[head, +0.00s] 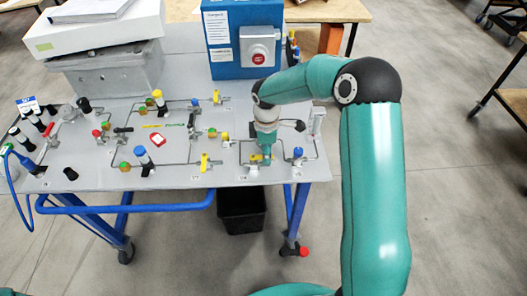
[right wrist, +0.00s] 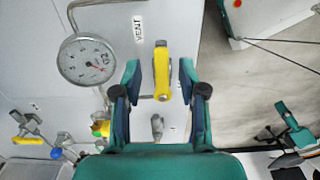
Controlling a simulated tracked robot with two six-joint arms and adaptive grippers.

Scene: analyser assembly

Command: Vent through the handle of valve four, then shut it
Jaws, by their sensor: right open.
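My right gripper (head: 266,158) is over the front right part of the grey panel, pointing down. In the right wrist view the open gripper (right wrist: 159,73) has one finger on each side of a yellow valve handle (right wrist: 161,84), with a visible gap on both sides. A VENT label (right wrist: 138,29) is on the panel beside this handle. A bit of yellow handle (head: 255,158) shows next to the gripper in the head view. I cannot read a valve number. My left gripper is not in view.
A round dial gauge (right wrist: 86,60) stands left of the handle in the right wrist view. The panel (head: 190,180) carries pipes and several coloured valves. A blue box (head: 235,60) stands behind. A black bin (head: 241,208) is below the front edge.

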